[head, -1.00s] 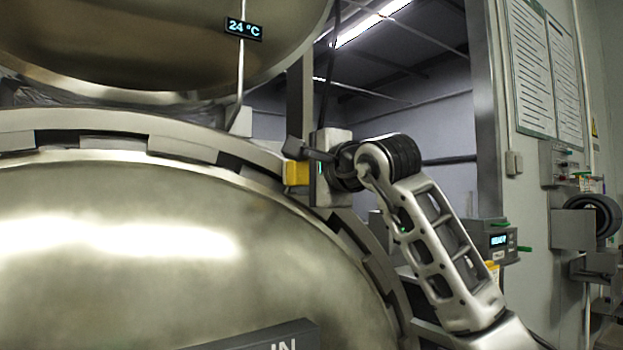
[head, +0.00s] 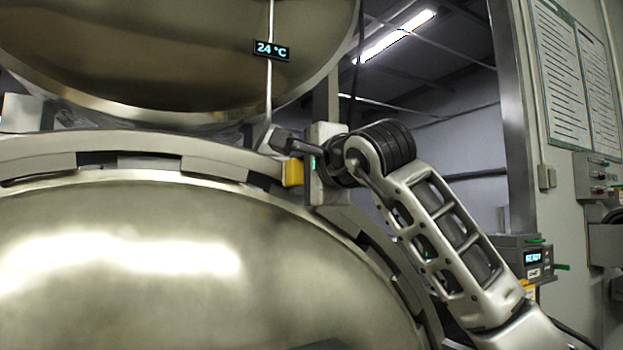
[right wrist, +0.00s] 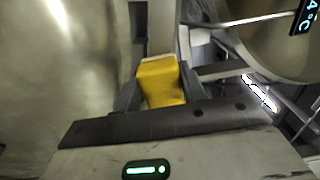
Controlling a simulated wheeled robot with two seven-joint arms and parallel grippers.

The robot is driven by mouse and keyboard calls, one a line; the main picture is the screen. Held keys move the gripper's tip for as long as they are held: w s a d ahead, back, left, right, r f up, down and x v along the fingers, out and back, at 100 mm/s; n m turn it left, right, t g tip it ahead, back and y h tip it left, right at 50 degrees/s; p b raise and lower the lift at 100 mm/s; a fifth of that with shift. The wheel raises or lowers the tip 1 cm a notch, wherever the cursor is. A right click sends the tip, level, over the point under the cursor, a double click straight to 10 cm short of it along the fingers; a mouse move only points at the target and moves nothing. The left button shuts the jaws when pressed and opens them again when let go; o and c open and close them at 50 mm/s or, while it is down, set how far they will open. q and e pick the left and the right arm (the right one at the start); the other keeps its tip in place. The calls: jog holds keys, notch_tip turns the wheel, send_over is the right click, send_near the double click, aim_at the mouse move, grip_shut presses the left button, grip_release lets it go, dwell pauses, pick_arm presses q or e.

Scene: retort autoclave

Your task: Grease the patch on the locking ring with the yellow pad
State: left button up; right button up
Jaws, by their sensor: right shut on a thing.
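The yellow pad (head: 292,173) is held in my right gripper (head: 290,160), at the upper right of the locking ring (head: 215,150). In the right wrist view the yellow pad (right wrist: 161,80) sits between the two dark fingers of my right gripper (right wrist: 158,92), which is shut on it. The pad is close to the ring's rim; I cannot tell whether it touches. The patch on the ring cannot be made out. My left gripper is not in view.
The large domed door (head: 180,260) fills the lower left. Another rounded metal vessel (head: 150,60) with a 24 °C display (head: 272,50) hangs above. A small panel reading READY (head: 533,258) stands at the right, before a wall with posted sheets (head: 575,80).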

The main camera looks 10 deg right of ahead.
jog(key=shift+f, duration=0.1)
jog(key=w+d+f, duration=0.2)
jog(key=d, duration=0.3)
jog(key=w+d+f+b, duration=0.1)
jog(key=d+f, duration=0.2)
jog(key=d, duration=0.2)
jog(key=shift+w+f, duration=0.15)
jog(key=shift+w, duration=0.25)
dwell(0.6)
jog(key=shift+d, duration=0.1)
